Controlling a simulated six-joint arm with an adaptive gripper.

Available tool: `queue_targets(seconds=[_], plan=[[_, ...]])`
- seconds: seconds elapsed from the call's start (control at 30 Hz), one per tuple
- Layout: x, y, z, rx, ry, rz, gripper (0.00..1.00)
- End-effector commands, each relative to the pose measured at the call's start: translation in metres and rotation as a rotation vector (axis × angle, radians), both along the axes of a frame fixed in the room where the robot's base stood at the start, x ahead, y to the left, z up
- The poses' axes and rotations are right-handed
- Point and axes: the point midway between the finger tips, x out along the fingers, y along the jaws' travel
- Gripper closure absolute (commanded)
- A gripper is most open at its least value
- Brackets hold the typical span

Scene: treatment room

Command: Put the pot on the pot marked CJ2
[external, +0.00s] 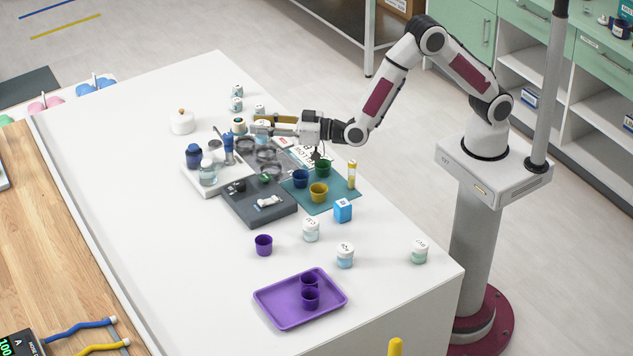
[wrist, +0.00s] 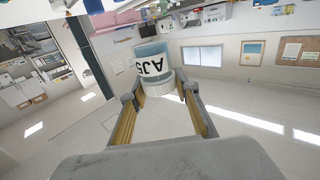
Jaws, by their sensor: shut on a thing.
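My gripper (external: 258,124) reaches out level over the far part of the white table, its fingers pointing left in the external view. In the wrist view my gripper (wrist: 161,95) is shut on a pot (wrist: 152,62) with a white lid, a pale blue body and a white label. The lid is between the fingertips. That view is inverted, so the label appears upside down and is hard to read. Similar lidded pots stand near the front: one (external: 311,229), another (external: 345,256) and a greenish one (external: 419,252). Their marks are too small to read surely, so I cannot tell which is CJ2.
A purple tray (external: 270,314) holds purple cups. A teal mat (external: 343,197), dark grey tray (external: 258,215) and white tray (external: 203,181) crowd the middle. Small pots (external: 237,91) stand at the back. The table's left side is clear.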

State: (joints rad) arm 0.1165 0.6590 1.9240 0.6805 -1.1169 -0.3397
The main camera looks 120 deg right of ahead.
Motion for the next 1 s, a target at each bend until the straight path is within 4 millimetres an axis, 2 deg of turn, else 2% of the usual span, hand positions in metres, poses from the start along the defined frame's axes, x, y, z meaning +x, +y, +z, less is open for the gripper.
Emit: queue_targets(seconds=[0.47,0.77,1.0], plan=[[0.013,0.074,0.004,0.0,-0.003,-0.134,0.91],[0.009,0.137,-0.006,0.0,-0.001,-0.217,0.91],[-0.002,0.191,-0.021,-0.001,0.001,-0.267,0.91]])
